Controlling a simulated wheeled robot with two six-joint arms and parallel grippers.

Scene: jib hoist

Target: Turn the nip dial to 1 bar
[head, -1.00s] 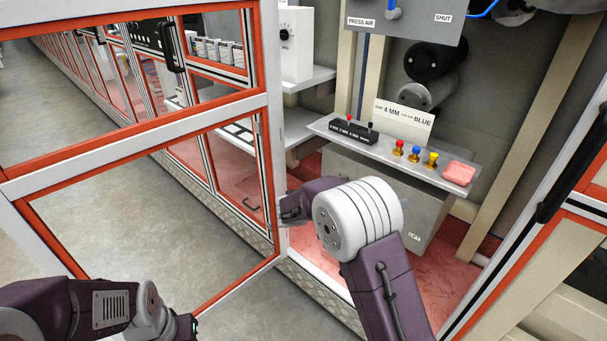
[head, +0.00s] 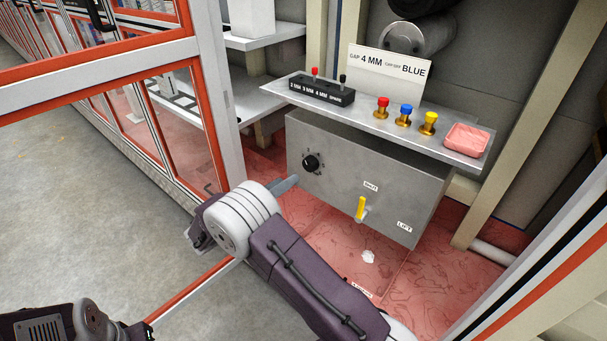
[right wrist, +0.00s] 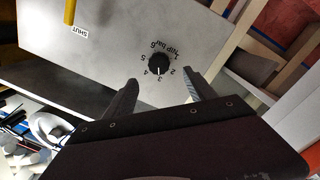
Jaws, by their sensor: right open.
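The nip dial (head: 311,163) is a black round knob on the front of a grey box (head: 375,188) under the shelf. In the right wrist view the dial (right wrist: 159,64) shows upside down, with numbers around it and the words "nip bar"; its pale mark appears to point near 3. My right gripper (right wrist: 160,80) is open, its two dark fingers apart and short of the dial, with nothing between them. In the head view my right gripper (head: 287,183) is mostly hidden behind my wrist, just below left of the dial. Of my left arm only links show at bottom left.
A yellow lever (head: 361,207) marked "SHUT" and "LIFT" sits on the same box. The shelf (head: 350,112) above carries a black switch block (head: 322,89), red, blue and yellow knobs, a pink pad (head: 467,140) and a sign (head: 388,75). An orange-edged door frame (head: 215,100) stands left.

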